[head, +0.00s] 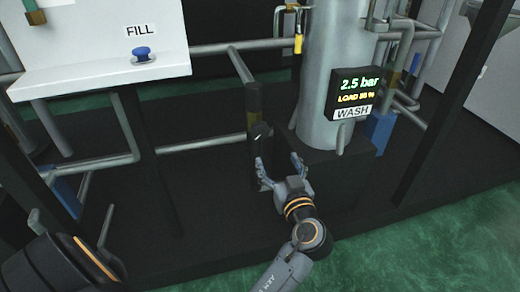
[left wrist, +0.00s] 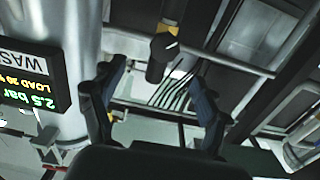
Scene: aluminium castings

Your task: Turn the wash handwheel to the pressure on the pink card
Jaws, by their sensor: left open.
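The wash display (head: 357,93) on the grey column reads 2.5 bar, with a LOAD line under it that is hard to read and a WASH label below. It shows upside down in the left wrist view (left wrist: 30,85). My left gripper (head: 278,164) is open and empty, left of the column's foot. A dark upright cylinder with a yellow band (head: 254,108) stands just beyond its fingers. In the left wrist view this cylinder (left wrist: 164,45) shows between the open fingers (left wrist: 158,75), apart from them. I cannot make out a handwheel or a pink card. My right gripper is not in view.
The grey column (head: 325,60) rises from a dark block (head: 335,165). A white FILL panel (head: 100,70) with a blue knob (head: 142,53) is at upper left. Pipes run behind, and a yellow tag (head: 298,43) hangs near the column. Green floor (head: 440,240) lies open at lower right.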

